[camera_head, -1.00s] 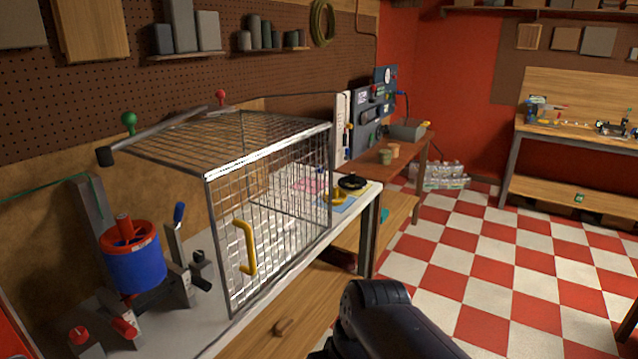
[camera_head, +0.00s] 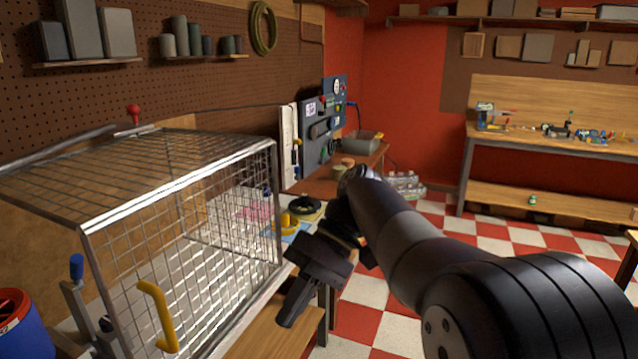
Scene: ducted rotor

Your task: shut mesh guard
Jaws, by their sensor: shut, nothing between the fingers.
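The mesh guard (camera_head: 205,235) is a wire cage with a bright metal frame on the workbench, in the left half of the view. A yellow handle (camera_head: 158,315) is on the lower left of its front mesh panel. I cannot tell whether the guard is fully seated. My gripper (camera_head: 288,318) is black, points down and left, and is shut and empty. It appears in front of the guard's right edge, to the right of the handle and apart from it. Its fingertips show only as one dark shape.
A blue and red drum (camera_head: 20,325) and a blue-topped lever (camera_head: 77,268) stand left of the guard. A black ring (camera_head: 305,208) and yellow part (camera_head: 286,222) lie behind my gripper. A grey bin (camera_head: 362,142) sits farther back. The checkered floor (camera_head: 480,250) at right is open.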

